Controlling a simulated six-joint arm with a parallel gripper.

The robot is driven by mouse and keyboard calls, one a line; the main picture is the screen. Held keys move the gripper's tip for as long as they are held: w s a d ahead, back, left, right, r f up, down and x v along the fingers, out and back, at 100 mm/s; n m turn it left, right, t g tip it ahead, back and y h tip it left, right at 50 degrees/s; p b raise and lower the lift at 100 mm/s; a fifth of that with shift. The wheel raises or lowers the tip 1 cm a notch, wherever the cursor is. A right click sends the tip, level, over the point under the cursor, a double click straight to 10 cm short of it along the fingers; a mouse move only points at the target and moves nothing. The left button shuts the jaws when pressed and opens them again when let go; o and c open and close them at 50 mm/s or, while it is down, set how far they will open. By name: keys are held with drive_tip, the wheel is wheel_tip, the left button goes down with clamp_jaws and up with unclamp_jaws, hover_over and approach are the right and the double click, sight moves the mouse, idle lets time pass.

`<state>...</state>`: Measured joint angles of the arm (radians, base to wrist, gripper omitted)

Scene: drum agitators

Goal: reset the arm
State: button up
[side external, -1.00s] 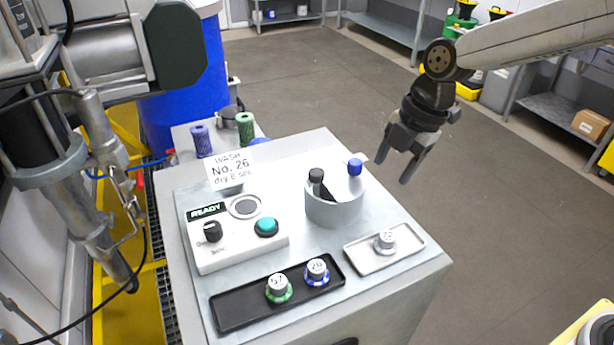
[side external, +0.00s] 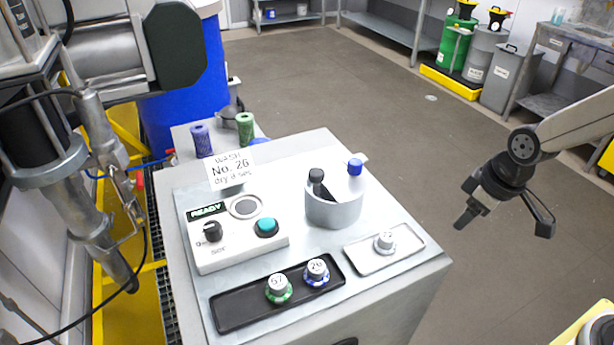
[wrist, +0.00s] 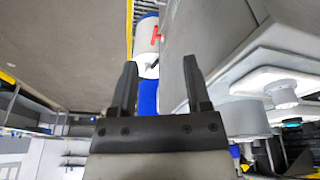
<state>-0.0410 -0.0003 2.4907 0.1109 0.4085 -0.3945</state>
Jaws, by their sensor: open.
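My gripper (side external: 500,222) is open and empty, in the air to the right of the grey cabinet (side external: 390,315) in the side external view. Its fingers point down and spread apart, clear of everything. In the wrist view my gripper (wrist: 165,85) shows two dark fingers with a wide gap and nothing between them.
The cabinet top holds a control box (side external: 240,245), a grey cup (side external: 333,208) with black and blue-capped items, a black tray (side external: 235,310) with two numbered knobs, and a white tray (side external: 365,262) with one knob. The floor (side external: 440,140) beyond is open.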

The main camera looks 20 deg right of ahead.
drive_tip(key=s+d+f+m, duration=0.1)
drive_tip(key=m, duration=0.1)
drive_tip(key=s+d+m, duration=0.1)
drive_tip(key=shift+f+m+h, duration=0.3)
drive_tip(key=shift+f+m, duration=0.05)
drive_tip(key=shift+m, duration=0.05)
idle(0.9)
